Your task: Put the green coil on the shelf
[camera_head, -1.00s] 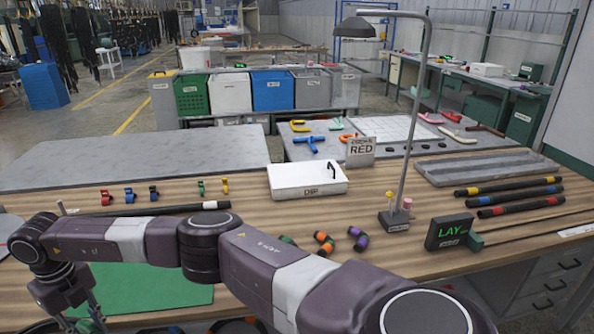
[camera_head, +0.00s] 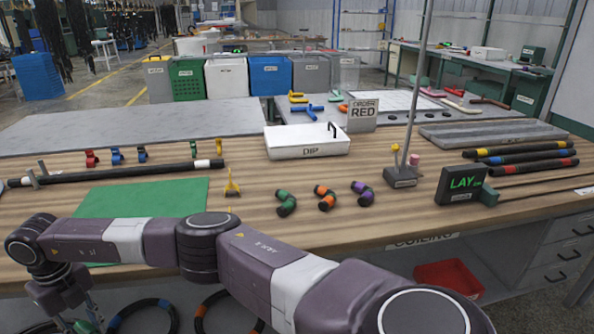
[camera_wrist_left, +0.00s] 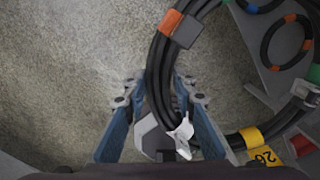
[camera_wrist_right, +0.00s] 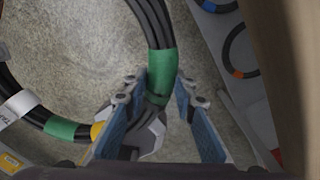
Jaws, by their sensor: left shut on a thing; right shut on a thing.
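My left gripper (camera_wrist_left: 160,92) is shut on a thick black hose coil (camera_wrist_left: 157,65) with an orange band, a white tie and a yellow tag. My right gripper (camera_wrist_right: 155,90) is shut on a black coil at a green band (camera_wrist_right: 163,70); another green band and a white tag show to its left. Green tape at the right edge of the left wrist view suggests one coil held by both, but I cannot be sure. The coil hangs over the floor. Under the bench, a grey shelf (camera_wrist_left: 258,75) shows in the left wrist view. The head view shows neither gripper clearly.
Smaller banded coils lie on the shelf, one with orange bands (camera_wrist_left: 287,43). The wooden bench (camera_head: 350,235) stands above, with its edge near my right gripper (camera_wrist_right: 275,60). A red bin (camera_head: 450,276) sits under the bench at the right.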

